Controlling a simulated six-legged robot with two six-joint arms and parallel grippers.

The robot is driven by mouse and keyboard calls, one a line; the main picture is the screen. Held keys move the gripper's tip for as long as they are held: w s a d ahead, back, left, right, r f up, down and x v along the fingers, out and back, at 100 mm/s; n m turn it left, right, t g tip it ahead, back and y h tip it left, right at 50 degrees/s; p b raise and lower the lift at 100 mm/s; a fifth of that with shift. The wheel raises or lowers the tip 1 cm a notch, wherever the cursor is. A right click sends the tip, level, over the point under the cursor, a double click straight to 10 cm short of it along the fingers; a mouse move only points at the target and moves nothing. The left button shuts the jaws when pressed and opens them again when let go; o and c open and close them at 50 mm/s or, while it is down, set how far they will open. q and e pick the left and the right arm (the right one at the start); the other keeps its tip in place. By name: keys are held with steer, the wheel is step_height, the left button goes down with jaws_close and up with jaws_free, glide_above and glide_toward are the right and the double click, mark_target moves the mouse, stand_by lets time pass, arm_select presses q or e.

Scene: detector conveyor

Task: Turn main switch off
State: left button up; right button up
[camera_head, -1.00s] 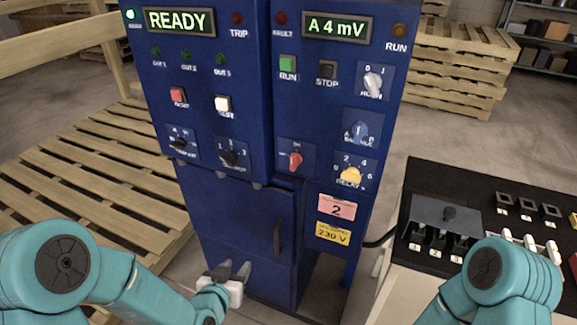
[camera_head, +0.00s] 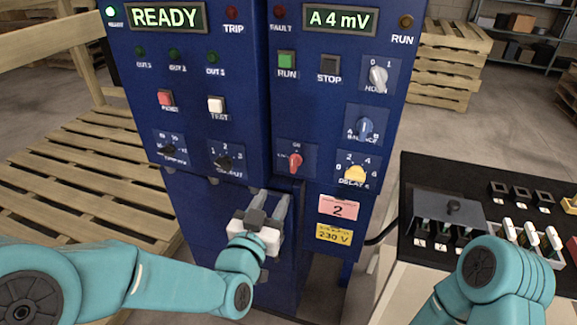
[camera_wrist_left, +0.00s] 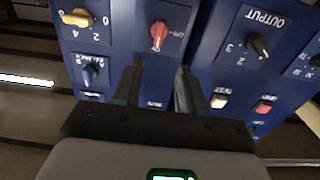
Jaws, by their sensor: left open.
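The red rotary switch (camera_head: 295,162) sits on a small plate on the blue cabinet's right half, low on the panel. Its lettering is too small to read surely. It also shows in the left wrist view (camera_wrist_left: 158,35), upside down, just beyond the fingertips. My left gripper (camera_head: 271,197) is open and empty, its fingers pointing up in front of the cabinet, below and a little left of the red switch. In the left wrist view the two fingers (camera_wrist_left: 160,68) are apart, with a gap to the switch. My right gripper is out of view; only part of that arm shows.
Close to the red switch are the yellow delay knob (camera_head: 355,174), the blue balance knob (camera_head: 365,128) and the black output knob (camera_head: 224,162). A black-topped console (camera_head: 420,180) with switches stands at right. Wooden pallets (camera_head: 85,165) lie at left.

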mark_target(292, 165)
arm_select(q)
steer(key=p+x, duration=0.2)
steer(key=x, duration=1)
steer(key=shift+d, duration=0.15)
steer(key=shift+f, duration=0.1)
steer(key=shift+w, duration=0.1)
jaws_close()
